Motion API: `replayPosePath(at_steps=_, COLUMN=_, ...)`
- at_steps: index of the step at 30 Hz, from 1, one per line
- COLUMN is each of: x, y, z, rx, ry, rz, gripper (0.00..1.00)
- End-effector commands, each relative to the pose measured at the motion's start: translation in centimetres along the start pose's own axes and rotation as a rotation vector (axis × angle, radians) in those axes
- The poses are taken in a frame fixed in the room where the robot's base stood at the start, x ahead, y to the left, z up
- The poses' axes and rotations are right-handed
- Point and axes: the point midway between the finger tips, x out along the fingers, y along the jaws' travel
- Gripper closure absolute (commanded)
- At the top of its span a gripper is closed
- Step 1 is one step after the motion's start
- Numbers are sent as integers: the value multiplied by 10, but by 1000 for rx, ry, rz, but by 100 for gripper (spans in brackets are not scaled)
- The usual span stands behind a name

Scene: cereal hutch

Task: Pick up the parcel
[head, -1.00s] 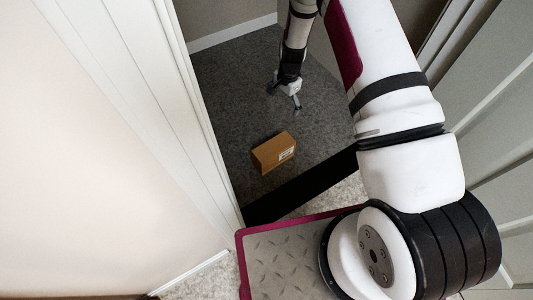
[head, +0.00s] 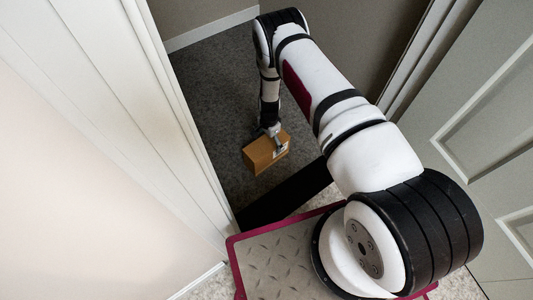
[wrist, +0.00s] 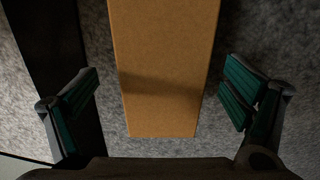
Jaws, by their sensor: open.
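The parcel (head: 262,155) is a brown cardboard box with a white label on one side, on the dark grey carpet beyond the doorway. In the wrist view the parcel (wrist: 163,70) runs from the top edge down between the fingers. My gripper (head: 271,133) is right at the parcel in the head view, covering part of its top and side. In the wrist view my gripper (wrist: 158,105) is open, with one green-padded finger on each side of the parcel and a visible gap on both sides. The parcel's far end is out of the wrist view.
A white door frame (head: 165,100) stands close on the left, and a grey panelled door (head: 480,140) on the right. A black threshold strip (head: 290,195) crosses the doorway. Grey carpet (head: 215,80) is clear behind the parcel.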

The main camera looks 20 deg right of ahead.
Motion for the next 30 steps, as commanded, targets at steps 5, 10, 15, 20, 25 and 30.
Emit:
replayPosePath(at_steps=5, x=9, y=0, z=0, rx=0, ry=0, rz=0, gripper=6)
replayPosePath(at_steps=10, x=21, y=-1, z=4, rx=0, ry=0, rz=0, gripper=6)
replayPosePath(at_steps=15, x=42, y=-3, z=10, rx=-2, ry=0, rz=0, gripper=6)
replayPosePath(at_steps=20, x=59, y=-3, z=9, rx=0, ry=0, rz=0, gripper=6)
replayPosePath(at_steps=25, x=60, y=-4, z=9, rx=0, ry=0, rz=-1, gripper=6)
replayPosePath(at_steps=30, x=59, y=-3, z=9, rx=0, ry=0, rz=0, gripper=26)
